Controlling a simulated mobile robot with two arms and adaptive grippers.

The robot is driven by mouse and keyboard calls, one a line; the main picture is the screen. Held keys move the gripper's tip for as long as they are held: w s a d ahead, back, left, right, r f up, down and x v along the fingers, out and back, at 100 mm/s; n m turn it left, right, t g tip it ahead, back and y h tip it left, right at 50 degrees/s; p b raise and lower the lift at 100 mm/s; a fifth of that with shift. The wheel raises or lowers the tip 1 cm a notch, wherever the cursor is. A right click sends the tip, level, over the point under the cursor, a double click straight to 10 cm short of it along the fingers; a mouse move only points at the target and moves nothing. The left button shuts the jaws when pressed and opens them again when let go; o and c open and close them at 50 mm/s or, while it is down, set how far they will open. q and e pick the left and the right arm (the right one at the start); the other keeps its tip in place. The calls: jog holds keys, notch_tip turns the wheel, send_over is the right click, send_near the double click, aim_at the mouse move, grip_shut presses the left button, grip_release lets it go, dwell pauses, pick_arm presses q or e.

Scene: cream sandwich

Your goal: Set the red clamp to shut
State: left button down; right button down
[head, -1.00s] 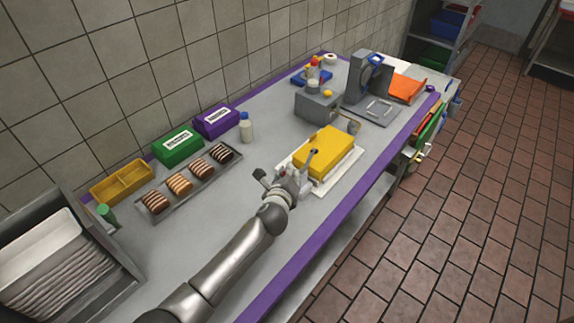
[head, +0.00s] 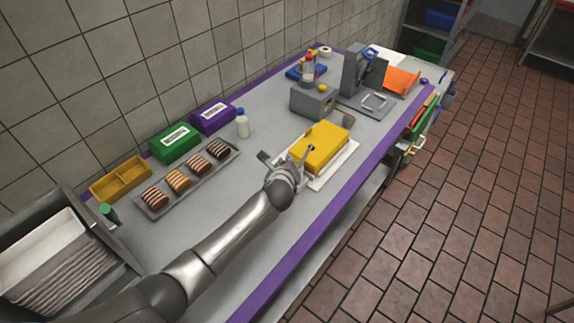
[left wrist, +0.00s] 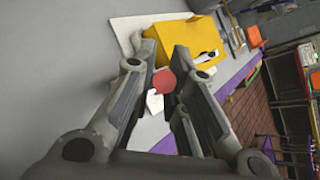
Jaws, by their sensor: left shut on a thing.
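A red round piece (left wrist: 164,82) shows between my left gripper's fingers in the left wrist view. I take it for part of the red clamp; the rest of it is hidden or too small to tell. A white piece (left wrist: 155,102) lies just below it. My left gripper (head: 285,170) is at the near left end of the yellow block (head: 327,143), and in the left wrist view (left wrist: 165,60) its two fingers stand either side of the red piece. It is shut on that piece. The yellow block sits on a white board (head: 345,166). My right gripper is not in view.
A grey machine (head: 312,103) stands beyond the block. The counter's middle left is bare.

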pick_arm(q)
jog(key=c, duration=1.5)
grip_release()
jog(key=shift+o, duration=0.2)
jog(key=v, duration=1.2)
